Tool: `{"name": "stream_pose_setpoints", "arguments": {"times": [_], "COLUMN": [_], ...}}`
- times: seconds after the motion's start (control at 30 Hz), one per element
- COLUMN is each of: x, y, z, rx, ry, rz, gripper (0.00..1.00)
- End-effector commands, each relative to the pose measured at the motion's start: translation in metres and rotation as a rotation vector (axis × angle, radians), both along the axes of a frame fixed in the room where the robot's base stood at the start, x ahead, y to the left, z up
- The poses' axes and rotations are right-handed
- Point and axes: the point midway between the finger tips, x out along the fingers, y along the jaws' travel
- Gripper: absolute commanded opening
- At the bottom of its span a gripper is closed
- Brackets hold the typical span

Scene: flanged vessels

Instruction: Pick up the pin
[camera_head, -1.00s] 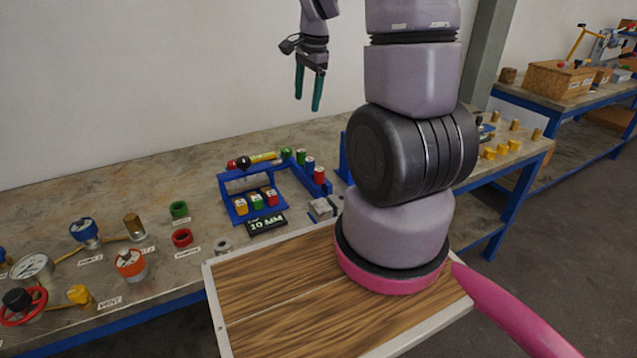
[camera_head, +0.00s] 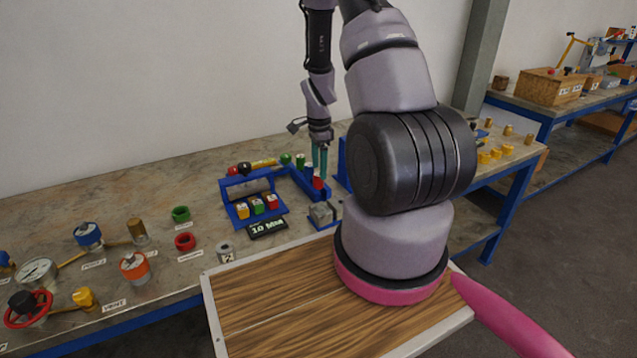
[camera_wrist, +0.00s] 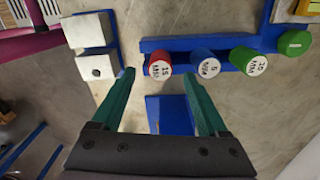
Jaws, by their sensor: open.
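Several capped pins stand in a row in a blue rack (camera_wrist: 150,45). In the wrist view they include a red pin (camera_wrist: 160,66) labelled 15 MPa, a blue pin (camera_wrist: 205,64) labelled 5 MPa and a green pin (camera_wrist: 248,60) labelled 10 MPa. In the head view the red pin (camera_head: 319,183) is at the row's near right end. My gripper (camera_head: 319,175) is open and empty, pointing down over that end. In the wrist view, the red pin appears between the fingertips of my gripper (camera_wrist: 159,78); I cannot tell the height gap.
A grey two-part block (camera_head: 322,213) stands just in front of the rack. A blue stand (camera_head: 343,165) rises close to its right. Left of it, a blue holder (camera_head: 232,218) carries numbered cubes, near a 10 MPa sign (camera_head: 267,228). Gauges and valves occupy the bench's left.

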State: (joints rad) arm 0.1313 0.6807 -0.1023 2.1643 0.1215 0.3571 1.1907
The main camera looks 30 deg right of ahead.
Motion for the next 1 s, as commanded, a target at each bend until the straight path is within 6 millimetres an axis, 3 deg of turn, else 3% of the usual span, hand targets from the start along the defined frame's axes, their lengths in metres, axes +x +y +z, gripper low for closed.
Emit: {"name": "stream_pose_setpoints", "arguments": {"times": [0.23, 0.57, 0.77, 0.8, 1.0], "x": [0.0, 0.0, 0.0, 0.0, 0.0], "y": [0.002, 0.003, 0.003, 0.003, 0.003], "z": [-0.038, -0.045, -0.045, -0.045, -0.045], "rx": [0.0, 0.0, 0.0, 0.0, 0.0], "ry": [0.003, 0.0, 0.0, 0.0, 0.0], "rz": [0.0, 0.0, 0.0, 0.0, 0.0], "gripper": [0.77, 0.77, 0.04, 0.0, 0.0]}}
